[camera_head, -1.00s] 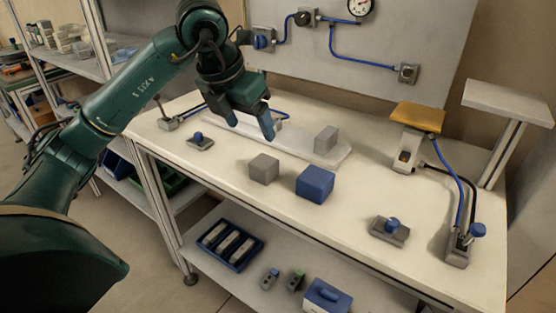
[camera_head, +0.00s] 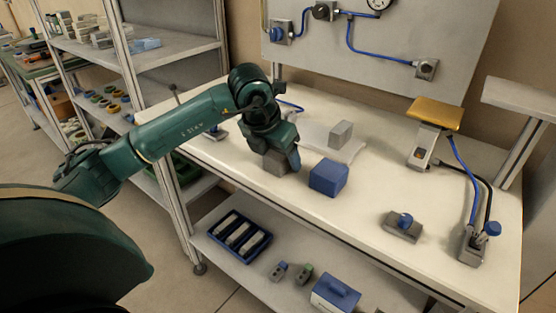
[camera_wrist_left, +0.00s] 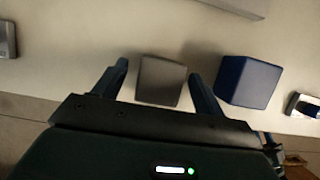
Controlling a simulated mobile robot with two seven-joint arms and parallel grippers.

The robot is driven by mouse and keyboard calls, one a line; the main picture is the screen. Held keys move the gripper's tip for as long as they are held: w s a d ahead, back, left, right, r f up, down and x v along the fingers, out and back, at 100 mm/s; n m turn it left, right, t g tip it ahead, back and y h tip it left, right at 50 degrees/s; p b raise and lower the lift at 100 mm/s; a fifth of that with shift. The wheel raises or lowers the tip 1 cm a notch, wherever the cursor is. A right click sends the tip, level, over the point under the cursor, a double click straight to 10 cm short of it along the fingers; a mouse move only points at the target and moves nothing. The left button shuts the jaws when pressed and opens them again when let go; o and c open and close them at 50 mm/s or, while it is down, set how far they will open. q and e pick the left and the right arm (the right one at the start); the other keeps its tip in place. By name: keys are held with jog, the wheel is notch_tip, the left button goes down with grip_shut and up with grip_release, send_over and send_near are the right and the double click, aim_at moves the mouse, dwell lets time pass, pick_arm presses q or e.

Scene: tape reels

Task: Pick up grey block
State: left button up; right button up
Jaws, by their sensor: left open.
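A grey block (camera_head: 276,163) sits on the white workbench, partly hidden behind my left gripper in the head view. In the left wrist view the grey block (camera_wrist_left: 161,81) lies between the two spread fingers of my left gripper (camera_wrist_left: 160,84), with a small gap visible on its left side. My left gripper (camera_head: 280,156) is low over the block and open. A second grey block (camera_head: 341,134) stands further back on a pale plate. My right gripper is not in view.
A blue block (camera_head: 328,177) sits just right of the grey block; it also shows in the left wrist view (camera_wrist_left: 248,81). A grey device with a blue knob (camera_head: 403,227) is further right. The bench (camera_head: 370,200) is clear between them.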

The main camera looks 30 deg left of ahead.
pick_arm(q)
jog(key=shift+f, duration=0.1)
jog(key=c, duration=1.1)
